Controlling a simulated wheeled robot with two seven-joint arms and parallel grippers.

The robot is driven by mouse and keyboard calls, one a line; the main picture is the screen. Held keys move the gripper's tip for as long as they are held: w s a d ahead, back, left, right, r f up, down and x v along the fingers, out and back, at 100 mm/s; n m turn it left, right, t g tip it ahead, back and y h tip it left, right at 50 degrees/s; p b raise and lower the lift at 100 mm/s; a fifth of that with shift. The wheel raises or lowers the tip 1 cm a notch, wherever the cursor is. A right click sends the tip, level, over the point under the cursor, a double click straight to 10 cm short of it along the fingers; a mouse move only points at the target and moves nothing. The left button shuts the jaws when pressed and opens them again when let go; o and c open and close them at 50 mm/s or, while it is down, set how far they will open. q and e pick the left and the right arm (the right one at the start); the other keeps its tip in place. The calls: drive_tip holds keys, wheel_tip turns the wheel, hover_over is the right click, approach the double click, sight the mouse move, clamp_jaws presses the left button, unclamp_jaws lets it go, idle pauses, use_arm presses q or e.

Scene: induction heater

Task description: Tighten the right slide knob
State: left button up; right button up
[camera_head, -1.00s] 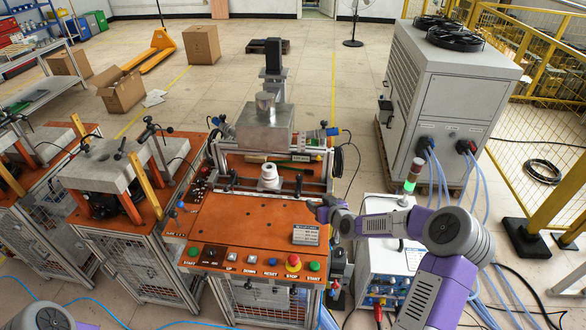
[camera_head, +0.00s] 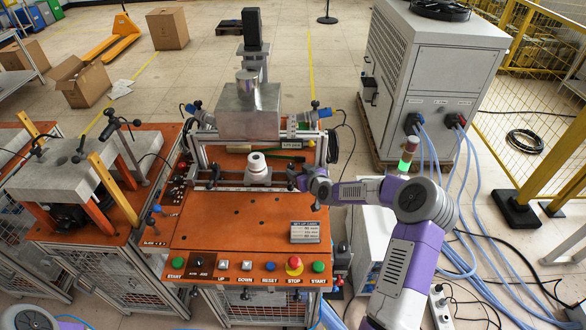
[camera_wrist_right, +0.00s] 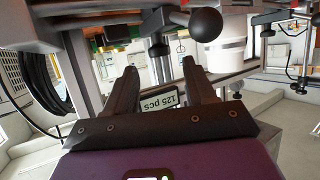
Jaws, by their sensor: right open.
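The right slide knob (camera_wrist_right: 158,42) is a black T-bar handle with a ball end (camera_wrist_right: 205,24) on a silver stem. It shows in the right wrist view just beyond my fingertips. My right gripper (camera_wrist_right: 160,76) is open and empty, its dark fingers spread to either side of the stem's line. I cannot tell whether they touch it. In the head view my right gripper (camera_head: 296,179) is at the right end of the front rail and hides most of the knob. My left gripper is out of view; only part of that arm shows at the lower left.
A white cylinder (camera_head: 257,165) stands beside the knob on the slide rail. A metal block (camera_head: 248,112) is behind it. The orange tabletop (camera_head: 232,215) is mostly clear, with control buttons along its front.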

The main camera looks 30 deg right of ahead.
sight(291, 166)
drive_tip(key=shift+x, duration=2.3)
drive_tip(key=c, duration=1)
drive_tip(key=shift+a+m+h, duration=0.25)
drive_tip(key=shift+m+h, duration=0.05)
drive_tip(key=shift+h, duration=0.1)
drive_tip(key=shift+f, duration=0.1)
drive_tip(key=shift+d+m+h, duration=0.1)
drive_tip(key=shift+m+h, duration=0.3)
drive_tip(key=shift+m, duration=0.1)
drive_tip(key=o, duration=1)
